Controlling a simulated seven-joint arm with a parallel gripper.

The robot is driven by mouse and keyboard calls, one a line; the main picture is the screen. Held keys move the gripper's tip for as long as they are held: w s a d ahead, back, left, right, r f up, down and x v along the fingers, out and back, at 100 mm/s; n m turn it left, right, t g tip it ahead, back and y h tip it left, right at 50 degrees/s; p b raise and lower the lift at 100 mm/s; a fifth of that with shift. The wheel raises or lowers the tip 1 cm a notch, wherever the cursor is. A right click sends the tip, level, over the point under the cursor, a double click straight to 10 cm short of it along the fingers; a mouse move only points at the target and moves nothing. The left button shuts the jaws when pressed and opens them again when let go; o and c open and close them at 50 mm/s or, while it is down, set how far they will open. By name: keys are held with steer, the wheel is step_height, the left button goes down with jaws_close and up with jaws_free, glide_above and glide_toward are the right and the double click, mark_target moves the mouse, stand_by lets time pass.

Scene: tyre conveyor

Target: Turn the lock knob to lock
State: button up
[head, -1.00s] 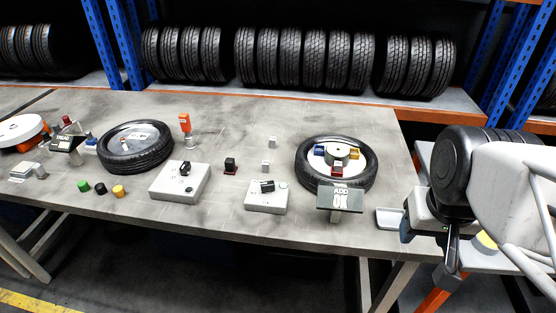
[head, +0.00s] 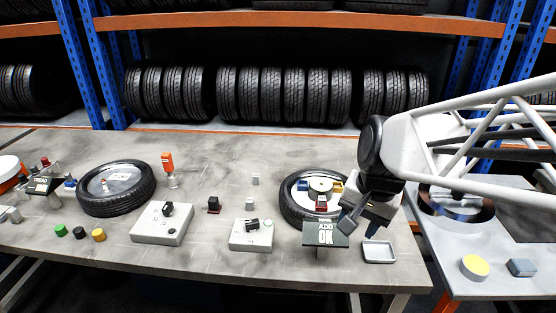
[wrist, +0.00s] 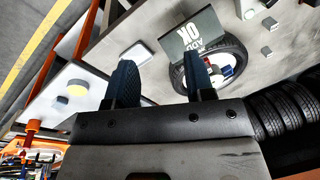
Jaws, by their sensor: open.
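Two grey boxes with black knobs stand on the workbench in the head view. The left box (head: 160,228) carries an upright black knob (head: 168,209). The smaller box (head: 250,238) in the middle carries a black knob (head: 252,225) lying sideways and a pale round button. I cannot tell which one is the lock knob. My gripper (head: 362,225) is open and empty above the bench's right end, beside the "ADD OK" sign (head: 326,236) and well right of both boxes. In the wrist view its two dark fingers (wrist: 160,78) are apart with nothing between them.
A wheel (head: 292,205) with coloured blocks lies behind the sign. A small tray (head: 379,252) is below my gripper. Another tyre (head: 116,190) and coloured buttons (head: 79,232) are at left. A side table (head: 440,258) with a yellow disc is at right.

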mark_target(253, 221)
steer(key=w+a+f+m, duration=0.1)
steer(key=w+a, duration=0.2)
steer(key=w+a+f+m+g+y, duration=0.1)
steer(key=w+a+m, duration=0.1)
steer(key=w+a, duration=0.1)
steer(key=w+a+f+m, duration=0.1)
steer(key=w+a, duration=0.2)
steer(key=shift+w+a+f, duration=0.1)
steer(key=shift+w+f, duration=0.15)
steer(key=shift+f, duration=0.05)
steer(key=w+a+f+m+g+y, duration=0.1)
steer(key=w+a+f+m, duration=0.4)
steer(key=a, duration=0.7)
steer(key=w+f+g, duration=0.1)
steer(key=w+f, duration=0.1)
steer(key=w, duration=0.1)
steer(key=shift+f+y, duration=0.15)
steer(key=shift+y, duration=0.25)
steer(key=shift+f, duration=0.15)
steer(key=shift+x, duration=3.75)
jaws_close()
